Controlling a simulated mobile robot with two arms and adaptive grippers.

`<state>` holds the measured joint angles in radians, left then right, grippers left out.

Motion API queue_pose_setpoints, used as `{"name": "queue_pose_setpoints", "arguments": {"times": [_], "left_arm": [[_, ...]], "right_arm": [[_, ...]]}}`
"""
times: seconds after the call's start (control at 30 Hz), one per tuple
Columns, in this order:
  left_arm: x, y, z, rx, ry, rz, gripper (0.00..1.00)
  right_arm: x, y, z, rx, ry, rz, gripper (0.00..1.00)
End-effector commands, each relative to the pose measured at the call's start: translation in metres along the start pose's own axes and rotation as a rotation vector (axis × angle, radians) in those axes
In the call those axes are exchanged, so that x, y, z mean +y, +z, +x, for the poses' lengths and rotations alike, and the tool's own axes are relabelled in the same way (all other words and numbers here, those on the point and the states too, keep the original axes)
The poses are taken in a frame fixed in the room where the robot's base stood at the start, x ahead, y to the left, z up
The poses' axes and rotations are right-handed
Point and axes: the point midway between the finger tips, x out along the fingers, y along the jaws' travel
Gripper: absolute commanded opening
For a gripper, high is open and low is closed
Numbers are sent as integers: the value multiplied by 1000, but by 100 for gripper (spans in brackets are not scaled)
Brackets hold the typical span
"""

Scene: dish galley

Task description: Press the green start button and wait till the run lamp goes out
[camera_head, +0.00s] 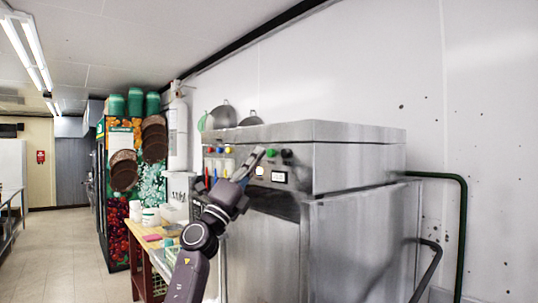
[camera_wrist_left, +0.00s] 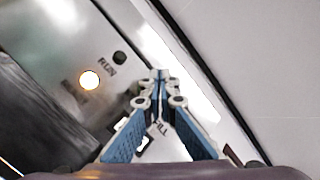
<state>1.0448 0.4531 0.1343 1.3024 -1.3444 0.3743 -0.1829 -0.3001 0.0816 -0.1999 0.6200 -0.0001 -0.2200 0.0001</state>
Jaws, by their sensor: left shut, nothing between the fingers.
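The steel dish machine (camera_head: 355,155) stands against the right wall with its control panel facing me. A small green button (camera_head: 271,152) shows on the panel beside my left fingertips. The round run lamp (camera_head: 259,171) is lit; in the left wrist view it glows warm white (camera_wrist_left: 89,80) next to the word RUN. My left gripper (camera_head: 260,152) is shut and empty, its tips up at the panel. It also shows in the left wrist view (camera_wrist_left: 158,74), where its fingers hide part of the panel and no green button shows. I cannot tell whether the tips touch the button. My right gripper is not in view.
A black knob (camera_head: 287,153) and a framed display (camera_head: 279,177) are on the panel. Pans (camera_head: 223,116) stand on top of the machine. A wooden table (camera_head: 148,240) with small containers stands left of it. The floor (camera_head: 75,250) at far left is clear.

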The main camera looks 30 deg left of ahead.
Motion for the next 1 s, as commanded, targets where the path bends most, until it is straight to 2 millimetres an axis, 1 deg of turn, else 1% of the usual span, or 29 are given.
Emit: {"name": "queue_pose_setpoints", "arguments": {"times": [0.67, 1.0], "left_arm": [[0, 0, 0, 0, 0, 0, 0], [4, -4, 6, 0, 0, 1, 0]], "right_arm": [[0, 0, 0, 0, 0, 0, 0], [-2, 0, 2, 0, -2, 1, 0]]}}
